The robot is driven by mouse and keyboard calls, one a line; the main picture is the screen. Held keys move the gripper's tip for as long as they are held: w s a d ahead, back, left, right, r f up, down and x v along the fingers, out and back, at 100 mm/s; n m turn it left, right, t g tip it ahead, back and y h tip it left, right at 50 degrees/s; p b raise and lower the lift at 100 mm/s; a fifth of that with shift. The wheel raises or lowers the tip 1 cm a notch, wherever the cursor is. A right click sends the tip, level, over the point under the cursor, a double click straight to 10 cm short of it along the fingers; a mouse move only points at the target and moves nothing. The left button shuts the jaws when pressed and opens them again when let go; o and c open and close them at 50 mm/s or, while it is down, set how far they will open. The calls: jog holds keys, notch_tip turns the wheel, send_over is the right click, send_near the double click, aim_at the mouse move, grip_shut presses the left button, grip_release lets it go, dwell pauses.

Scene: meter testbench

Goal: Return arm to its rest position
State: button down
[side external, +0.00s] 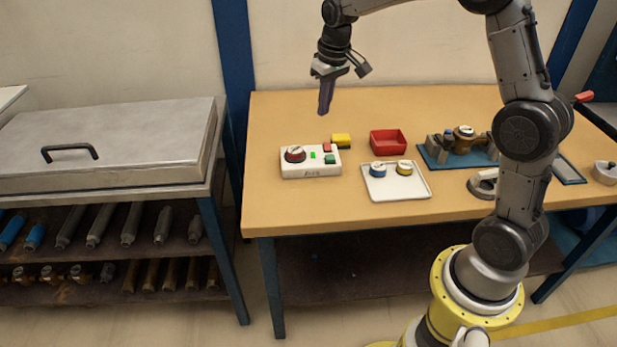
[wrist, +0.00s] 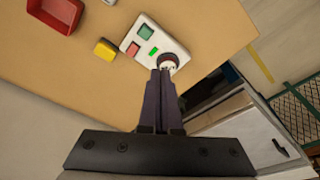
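My gripper (side external: 326,108) hangs above the left part of the wooden table, over and behind a white control box, with its fingers pointing down. In the wrist view, the two dark fingers (wrist: 161,76) lie side by side with no visible gap, and nothing shows between them. My gripper appears clear of the table and the box.
A yellow block (side external: 341,140), a red bin (side external: 388,142) and a white tray (side external: 410,191) with a blue and a yellow round part stand on the table (side external: 270,212). A blue mat (side external: 430,158) with a fixture lies right. A metal case (side external: 110,140) stands left. The table's back left is clear.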

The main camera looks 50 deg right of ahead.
jog(key=s+a+r+n+t, duration=0.25)
jog(key=s+a+r, duration=0.55)
jog(key=s+r, duration=0.5)
jog(key=s+a+f, duration=0.1)
jog(key=s+f, duration=0.2)
jog(key=s, duration=0.5)
jog(key=s+a+f+t, duration=0.1)
jog(key=s+f, duration=0.3)
jog(key=s, duration=0.4)
jog(key=shift+a+f, duration=0.15)
jog(key=shift+a, duration=0.3)
